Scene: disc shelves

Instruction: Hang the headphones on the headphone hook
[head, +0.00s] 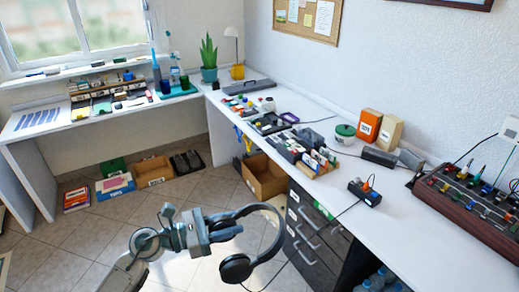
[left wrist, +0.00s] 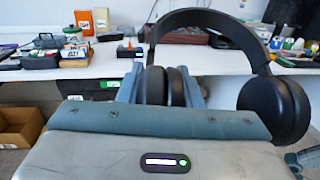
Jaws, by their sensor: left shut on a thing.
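The black headphones (head: 278,222) hang in the air in front of the desk in the head view. My left gripper (head: 220,229) is shut on one ear cup; the headband arches out to the right and the other ear cup (head: 236,268) hangs free below. In the left wrist view, the held ear cup of the headphones (left wrist: 166,88) sits between the two fingers of my left gripper (left wrist: 162,92). The free cup is at the right there. I cannot make out the headphone hook in either view.
The white desk (head: 430,235) runs along the right wall, with a dark drawer unit (head: 312,230) below. A cardboard box (head: 264,178) stands on the floor. A small black device (head: 365,193) with a cable sits near the desk's front edge. Tiled floor is open at left.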

